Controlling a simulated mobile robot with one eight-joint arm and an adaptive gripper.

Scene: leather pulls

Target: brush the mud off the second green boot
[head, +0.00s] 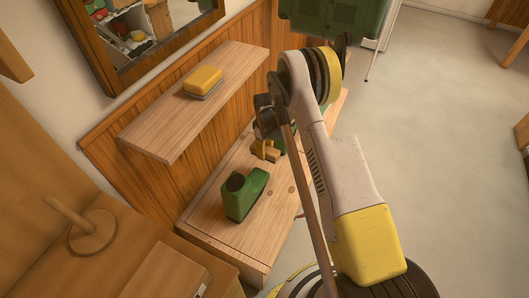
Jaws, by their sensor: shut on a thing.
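One green boot (245,192) stands on the low wooden bench, its dark opening facing up. More green (283,143) shows farther along the bench behind my gripper; it looks like the second boot, mostly hidden by my gripper and arm. My gripper (264,138) is low over the bench beside that green and is shut on a small yellow-brown thing (267,151), which looks like a brush. Whether the brush touches the boot I cannot tell. No mud can be made out at this size.
A wooden shelf (150,133) juts out above the bench (215,232) with a yellow block with a grey underside (203,81) on it. A round wooden base with a peg (92,232) stands at lower left. Open floor (440,140) lies to the right.

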